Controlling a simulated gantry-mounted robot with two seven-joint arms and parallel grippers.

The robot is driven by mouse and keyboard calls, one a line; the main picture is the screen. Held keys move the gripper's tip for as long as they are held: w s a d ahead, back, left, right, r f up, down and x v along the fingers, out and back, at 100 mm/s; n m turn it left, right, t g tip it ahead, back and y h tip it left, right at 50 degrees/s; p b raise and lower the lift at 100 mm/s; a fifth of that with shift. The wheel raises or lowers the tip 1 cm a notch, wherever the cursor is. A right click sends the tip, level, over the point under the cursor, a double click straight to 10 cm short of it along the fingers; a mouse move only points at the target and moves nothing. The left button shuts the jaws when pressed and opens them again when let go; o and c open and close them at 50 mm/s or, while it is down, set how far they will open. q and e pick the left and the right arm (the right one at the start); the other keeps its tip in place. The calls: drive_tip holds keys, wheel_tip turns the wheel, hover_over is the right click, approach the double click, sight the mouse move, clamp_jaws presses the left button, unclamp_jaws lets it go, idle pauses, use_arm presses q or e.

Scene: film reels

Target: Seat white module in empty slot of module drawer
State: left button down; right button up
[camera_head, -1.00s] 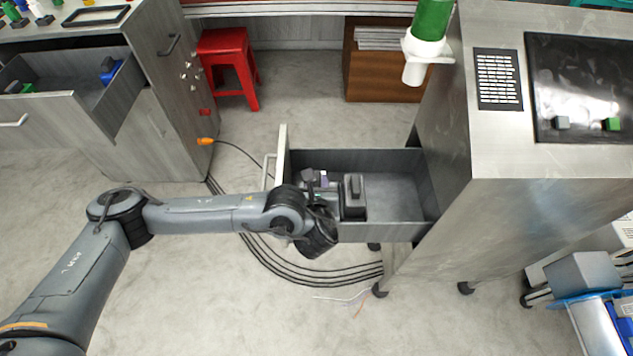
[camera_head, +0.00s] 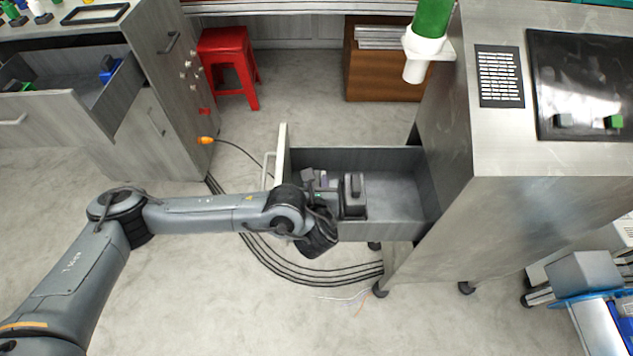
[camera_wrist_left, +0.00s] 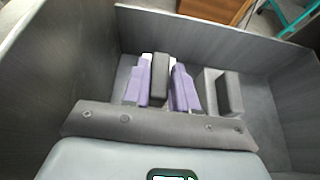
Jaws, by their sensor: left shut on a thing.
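The module drawer (camera_head: 390,160) is pulled out of the metal cabinet, open at the top. In the left wrist view its grey walls (camera_wrist_left: 215,32) surround my left gripper (camera_wrist_left: 160,92). The purple fingers are shut on the upright dark grey handle of the white module (camera_wrist_left: 146,58). Only small white parts show beside the handle; the rest, including its underside, is hidden. A grey module with a dark handle (camera_wrist_left: 229,92) sits close to the right, also visible in the head view (camera_head: 353,195). I cannot tell whether the white module touches the drawer bottom. My right gripper is not in view.
The metal cabinet (camera_head: 500,210) stands right of the drawer. The drawer's handle side (camera_head: 281,155) is at the left. Bare drawer floor (camera_head: 393,195) lies right of the grey module.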

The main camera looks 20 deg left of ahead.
use_arm(q)
drive_tip(key=shift+r+p, duration=0.4)
drive_tip(key=shift+r, duration=0.15)
idle(0.7)
drive_tip(key=shift+f+b, duration=0.8)
drive_tip(key=shift+f, duration=0.05)
drive_tip(key=c, duration=1.2)
unclamp_jaws()
drive_tip(key=shift+o, duration=0.2)
